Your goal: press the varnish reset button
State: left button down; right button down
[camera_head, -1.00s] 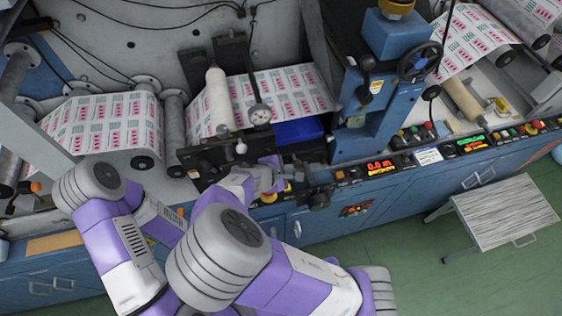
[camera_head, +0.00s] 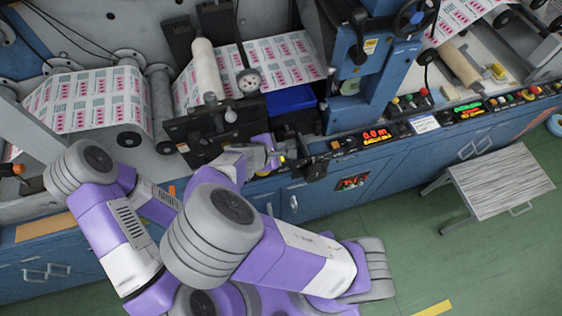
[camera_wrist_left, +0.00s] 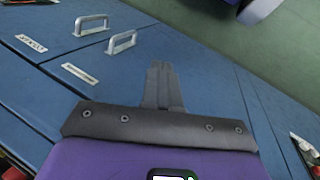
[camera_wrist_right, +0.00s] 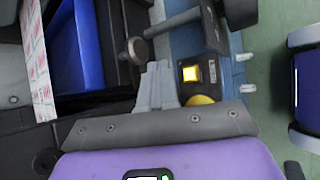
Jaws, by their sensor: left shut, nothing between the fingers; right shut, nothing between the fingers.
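A lit yellow square button (camera_wrist_right: 190,73) sits on a dark control box in the right wrist view. The label beside it is too small to read, so I cannot confirm it is the varnish reset button. My right gripper (camera_wrist_right: 158,70) is shut and empty, its fingertips just left of the lit button in that view, with no contact visible. In the head view my right gripper (camera_head: 276,158) is at the front edge of the machine, below the blue tray. My left gripper (camera_wrist_left: 161,70) is shut and empty over the blue cabinet front; in the head view it is hidden.
A rounded yellow part (camera_wrist_right: 201,100) is partly hidden behind my right gripper. A dark bar with a round knob (camera_wrist_right: 138,50) stands close to its fingertips. Cabinet handles (camera_wrist_left: 121,42) show near my left gripper. A small table (camera_head: 500,182) stands at right on green floor.

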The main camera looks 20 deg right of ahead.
jog(key=shift+f+b, duration=1.45)
jog(key=shift+f, duration=0.85)
jog(key=shift+f, duration=0.4)
jog(key=shift+f+b, duration=0.5)
jog(key=shift+b, duration=0.1)
dwell(0.6)
jog(key=shift+r, duration=0.15)
jog(key=shift+r+p, duration=0.85)
jog(key=shift+p, duration=0.05)
notch_tip(320, 180, up, 5)
jog(key=p, duration=0.4)
dwell(0.7)
